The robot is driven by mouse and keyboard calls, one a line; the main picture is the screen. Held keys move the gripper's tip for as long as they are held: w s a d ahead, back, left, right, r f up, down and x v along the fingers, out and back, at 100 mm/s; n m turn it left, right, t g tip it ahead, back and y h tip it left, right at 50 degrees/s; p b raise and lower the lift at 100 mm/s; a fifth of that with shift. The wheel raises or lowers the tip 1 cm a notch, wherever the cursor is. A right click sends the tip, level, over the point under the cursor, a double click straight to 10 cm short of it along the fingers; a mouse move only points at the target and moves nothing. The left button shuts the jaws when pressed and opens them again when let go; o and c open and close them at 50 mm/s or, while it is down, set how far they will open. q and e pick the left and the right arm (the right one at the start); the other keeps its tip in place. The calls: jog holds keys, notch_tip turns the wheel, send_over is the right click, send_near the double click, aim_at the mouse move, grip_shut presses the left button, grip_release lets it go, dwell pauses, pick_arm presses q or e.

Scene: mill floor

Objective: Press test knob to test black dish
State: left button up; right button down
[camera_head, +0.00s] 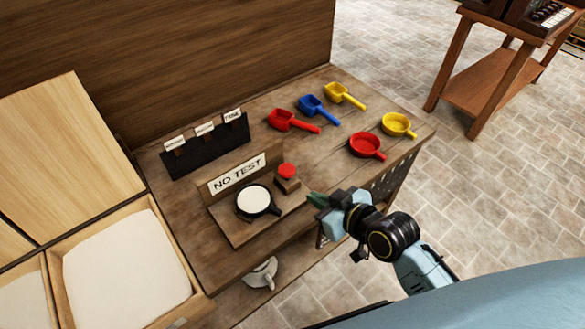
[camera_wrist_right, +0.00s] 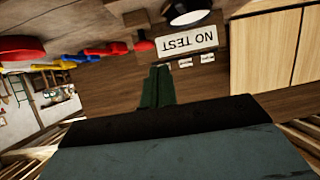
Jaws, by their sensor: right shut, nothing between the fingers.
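The black dish (camera_head: 273,210), filled with something white, sits on a wooden stand on the table; its dark side also shows in the right wrist view (camera_wrist_right: 190,18). The red test knob (camera_head: 287,170) stands on a small wooden block behind and right of the dish. A "NO TEST" sign (camera_head: 238,173) stands behind the dish, upside down in the right wrist view (camera_wrist_right: 187,43). My right gripper (camera_head: 314,200) is shut and empty, in front and to the right of the knob, apart from it. Its green fingers show together in the wrist view (camera_wrist_right: 157,86). My left gripper is not in view.
Red (camera_head: 290,121), blue (camera_head: 317,108) and yellow (camera_head: 343,95) scoops lie at the back. A red dish (camera_head: 367,146) and a yellow dish (camera_head: 398,126) stand at the right. A dark card rack (camera_head: 205,148) is behind the sign. A bin (camera_head: 125,265) adjoins at left.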

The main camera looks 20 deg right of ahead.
jog(key=w+t, duration=0.1)
jog(key=w+d+r, duration=0.1)
jog(key=w+r+t, duration=0.1)
jog(key=w, duration=0.1)
jog(key=shift+d+t, duration=0.3)
jog(key=shift+d, duration=0.05)
send_over(293, 174)
notch_tip(293, 174, down, 2)
jog(key=shift+a+f+b, duration=0.15)
jog(key=shift+f+b, duration=0.05)
jog(key=shift+b, duration=0.1)
notch_tip(293, 174, down, 3)
jog(key=shift+r+b, duration=0.15)
jog(key=shift+b, duration=0.25)
jog(key=shift+s+f, duration=0.1)
jog(key=shift+f, duration=0.55)
